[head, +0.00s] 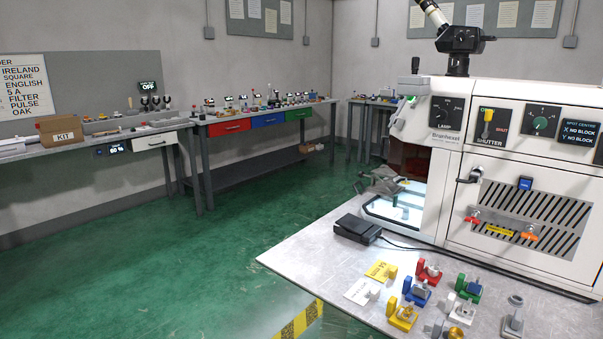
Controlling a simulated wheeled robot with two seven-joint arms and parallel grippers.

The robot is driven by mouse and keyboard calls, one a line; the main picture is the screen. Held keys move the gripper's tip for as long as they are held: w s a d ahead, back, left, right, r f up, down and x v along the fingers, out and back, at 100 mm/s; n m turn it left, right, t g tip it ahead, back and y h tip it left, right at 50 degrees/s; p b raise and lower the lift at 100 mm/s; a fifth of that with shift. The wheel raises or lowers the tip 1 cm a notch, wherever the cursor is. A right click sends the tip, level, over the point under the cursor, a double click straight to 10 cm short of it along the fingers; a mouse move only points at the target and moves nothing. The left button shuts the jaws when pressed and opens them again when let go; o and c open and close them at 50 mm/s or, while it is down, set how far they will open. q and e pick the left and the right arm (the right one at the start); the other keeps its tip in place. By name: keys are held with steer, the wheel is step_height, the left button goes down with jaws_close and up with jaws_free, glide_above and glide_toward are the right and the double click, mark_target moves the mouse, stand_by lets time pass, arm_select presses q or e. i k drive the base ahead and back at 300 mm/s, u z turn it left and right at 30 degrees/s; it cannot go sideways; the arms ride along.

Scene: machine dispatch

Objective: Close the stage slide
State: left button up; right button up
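The white machine (520,120), labelled Brainhexel, stands on the light worktop at the right. At its left end is an open, dark reddish bay (408,158). A pale, brightly lit platform (400,208), which looks like the stage slide, sits low at this bay and sticks out to the left. A grey metal part (382,182) shows at the left of the bay, above the platform; its exact shape and attachment are unclear. Neither of my grippers is in view.
A black pedal-like box (357,229) with a cable lies on the worktop (330,262) in front of the platform. Several coloured fixtures (428,272) stand nearer. Benches with drawers (230,127) and a KIT box (62,130) line the far wall. Green floor between is clear.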

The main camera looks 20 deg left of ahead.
mark_target(384, 188)
steer(key=u, duration=1.55)
steer(key=i, duration=4.9)
steer(key=z, duration=4.15)
steer(key=i, duration=1.65)
steer(key=u, duration=0.05)
